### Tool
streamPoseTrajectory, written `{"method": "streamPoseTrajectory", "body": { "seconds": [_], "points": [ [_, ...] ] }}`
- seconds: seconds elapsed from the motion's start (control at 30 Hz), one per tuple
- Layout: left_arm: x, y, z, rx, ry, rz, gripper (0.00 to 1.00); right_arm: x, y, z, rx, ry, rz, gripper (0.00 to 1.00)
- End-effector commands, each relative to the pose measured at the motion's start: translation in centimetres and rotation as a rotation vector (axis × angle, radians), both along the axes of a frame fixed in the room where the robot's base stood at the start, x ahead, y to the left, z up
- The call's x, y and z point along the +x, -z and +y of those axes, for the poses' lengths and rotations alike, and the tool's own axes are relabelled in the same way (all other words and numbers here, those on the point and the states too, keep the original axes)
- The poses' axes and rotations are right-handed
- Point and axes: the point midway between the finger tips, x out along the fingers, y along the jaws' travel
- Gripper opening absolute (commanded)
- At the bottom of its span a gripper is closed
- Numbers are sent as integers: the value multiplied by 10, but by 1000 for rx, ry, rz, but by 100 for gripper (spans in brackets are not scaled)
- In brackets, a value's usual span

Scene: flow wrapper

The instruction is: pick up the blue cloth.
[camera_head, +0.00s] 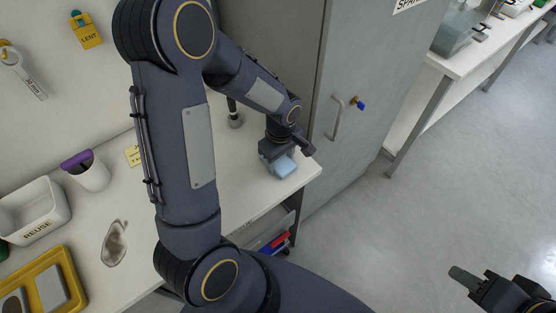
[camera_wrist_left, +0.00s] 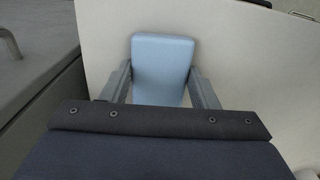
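The blue cloth (camera_head: 285,167) is a light blue folded pad near the right front corner of the white table. My left gripper (camera_head: 280,158) is over it, pointing down. In the left wrist view the cloth (camera_wrist_left: 162,66) lies between the two fingers of the left gripper (camera_wrist_left: 162,88), with one finger along each side. The fingers are spread and narrow gaps seem to show beside the cloth; its near part is hidden by the gripper body. My right gripper (camera_head: 470,282) is far from the table, at the lower right, over the floor; its finger gap is not clear.
A grey cabinet (camera_head: 365,80) with a handle stands right of the table (camera_head: 240,190). Open floor (camera_head: 420,210) lies right.

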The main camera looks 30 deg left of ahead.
Motion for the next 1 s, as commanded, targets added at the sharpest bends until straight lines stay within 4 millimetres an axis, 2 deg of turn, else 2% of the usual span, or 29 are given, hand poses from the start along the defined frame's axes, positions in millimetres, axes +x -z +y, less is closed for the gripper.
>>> {"method": "streamPoseTrajectory", "body": {
  "seconds": [0.03,0.1,0.37,0.53,0.7,1.0],
  "points": [
    [0,0,0,0,0,0,41,0,0,0,0,0,0,36],
    [0,0,0,0,0,0,32,0,0,0,0,0,0,36],
    [0,-1,0,0,0,-1,32,0,0,0,0,0,0,36],
    [1,-11,0,0,-1,-3,32,0,0,0,0,0,0,36],
    [-2,-37,-1,-1,0,-6,32,0,0,0,0,0,0,36],
    [-50,-93,-5,-2,1,-9,32,0,1,0,0,0,0,36]
  ]
}}
